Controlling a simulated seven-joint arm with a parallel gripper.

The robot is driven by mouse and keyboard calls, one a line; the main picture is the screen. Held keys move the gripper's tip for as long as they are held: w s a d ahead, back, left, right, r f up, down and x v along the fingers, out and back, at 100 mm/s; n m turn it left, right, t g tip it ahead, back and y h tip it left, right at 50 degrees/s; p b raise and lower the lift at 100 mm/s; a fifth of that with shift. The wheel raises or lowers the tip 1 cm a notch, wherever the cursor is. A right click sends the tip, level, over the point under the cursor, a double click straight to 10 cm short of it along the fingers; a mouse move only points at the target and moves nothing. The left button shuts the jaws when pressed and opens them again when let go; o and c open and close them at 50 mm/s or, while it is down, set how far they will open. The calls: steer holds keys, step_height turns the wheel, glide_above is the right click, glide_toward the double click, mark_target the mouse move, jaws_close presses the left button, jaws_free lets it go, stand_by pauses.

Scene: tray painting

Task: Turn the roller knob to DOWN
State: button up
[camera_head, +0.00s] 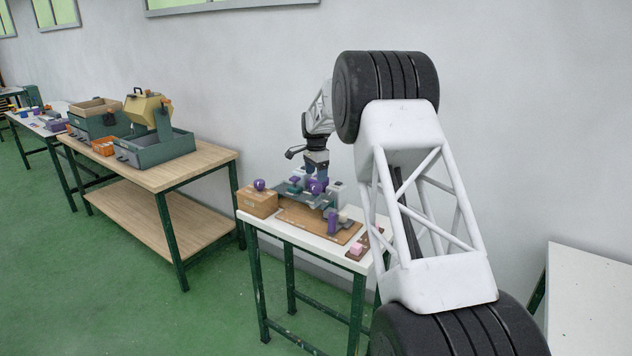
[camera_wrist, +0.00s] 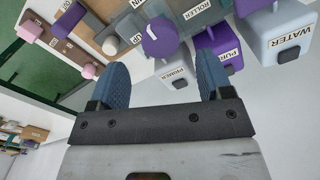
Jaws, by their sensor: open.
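The roller knob (camera_wrist: 159,39) is a round purple knob on a grey panel in the wrist view, near a ROLLER label. A small pale mark shows on its face; I cannot tell surely which label it points to. An UP label (camera_wrist: 137,38) sits left of it, and a partly cut-off label that seems to end in WN is above. My gripper (camera_wrist: 162,66) is open, its blue fingers on either side of the knob, with no clear contact. In the head view my gripper (camera_head: 316,170) is just above the purple knob (camera_head: 315,187) on the small white table.
Beside the knob are boxes labelled PRIMER, PURPLE and WATER (camera_wrist: 283,38). Pink and purple pegs (camera_wrist: 30,31) are at upper left. A cardboard-brown box (camera_head: 257,203) with a purple ball stands at the table's left end. A wooden bench (camera_head: 205,165) is farther left.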

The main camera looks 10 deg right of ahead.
mark_target(316, 186)
steer(key=shift+r, duration=1.15)
steer(key=shift+s+r, duration=0.35)
steer(key=shift+r, duration=0.05)
steer(key=s+r+n, duration=0.2)
steer(key=s+r, duration=0.3)
steer(key=s, duration=0.6)
steer(key=s+a+r+n+t, duration=0.15)
steer(key=s+r, duration=0.45)
steer(key=s, duration=0.6)
steer(key=s+r+n, duration=0.3)
steer(key=s+r, duration=0.2)
steer(key=s, duration=0.6)
steer(key=s+f+n, duration=0.3)
steer(key=s+f, duration=0.1)
steer(key=s, duration=1.5)
steer(key=s+f+n+t, duration=0.1)
steer(key=s+f+n, duration=0.3)
steer(key=s, duration=1.5)
steer(key=shift+a+f, duration=0.15)
steer(key=shift+a, duration=0.15)
